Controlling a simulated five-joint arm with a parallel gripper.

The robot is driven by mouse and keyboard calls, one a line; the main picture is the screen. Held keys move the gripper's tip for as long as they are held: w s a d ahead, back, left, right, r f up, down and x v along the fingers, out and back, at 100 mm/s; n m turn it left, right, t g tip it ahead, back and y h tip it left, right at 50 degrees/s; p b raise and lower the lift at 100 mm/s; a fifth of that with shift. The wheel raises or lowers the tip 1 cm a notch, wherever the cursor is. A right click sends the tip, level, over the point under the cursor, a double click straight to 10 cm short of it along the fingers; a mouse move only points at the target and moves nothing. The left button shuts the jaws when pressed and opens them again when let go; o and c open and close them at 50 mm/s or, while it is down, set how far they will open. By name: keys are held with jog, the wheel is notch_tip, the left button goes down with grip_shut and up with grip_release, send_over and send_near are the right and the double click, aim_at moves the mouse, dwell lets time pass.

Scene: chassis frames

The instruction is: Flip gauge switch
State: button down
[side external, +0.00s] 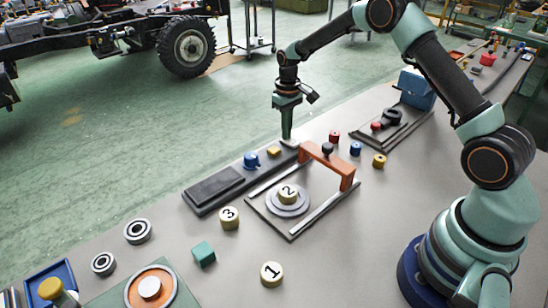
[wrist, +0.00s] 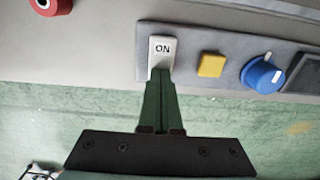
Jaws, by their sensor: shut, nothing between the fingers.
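The gauge switch is a small white switch (wrist: 162,50) with ON printed on its face. It sits at the end of a grey gauge panel (wrist: 225,48), beside a yellow button (wrist: 211,64) and a blue knob (wrist: 263,75). My gripper (wrist: 160,76) is shut and empty, with its fingertips at the lower edge of the switch. I cannot tell whether they touch it. In the side view my gripper (side external: 287,137) points down at the far end of the panel and hides most of the switch. The yellow button (side external: 274,151) and blue knob (side external: 251,160) stand nearby.
A dark screen (side external: 214,187) fills the panel's near end. An orange bridge (side external: 326,160) stands over a plate close by, with a disc numbered 2 (side external: 288,194) on it. The table's edge lies just past the panel.

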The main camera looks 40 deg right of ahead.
notch_tip(320, 180, up, 7)
dwell(0.9)
jog(key=s+a+r+t, duration=0.2)
jog(key=s+r, duration=0.3)
jog(key=r, duration=0.2)
jog(key=s+a+r+t, duration=0.1)
jog(key=s+a+r, duration=0.2)
jog(key=s+r, duration=0.3)
jog(key=s+a+r+t, duration=0.1)
jog(key=s+a+t, duration=0.1)
jog(key=s, duration=1)
jog(key=shift+a+r+t, duration=0.25)
jog(key=shift+r+t, duration=0.05)
jog(key=shift+r, duration=0.05)
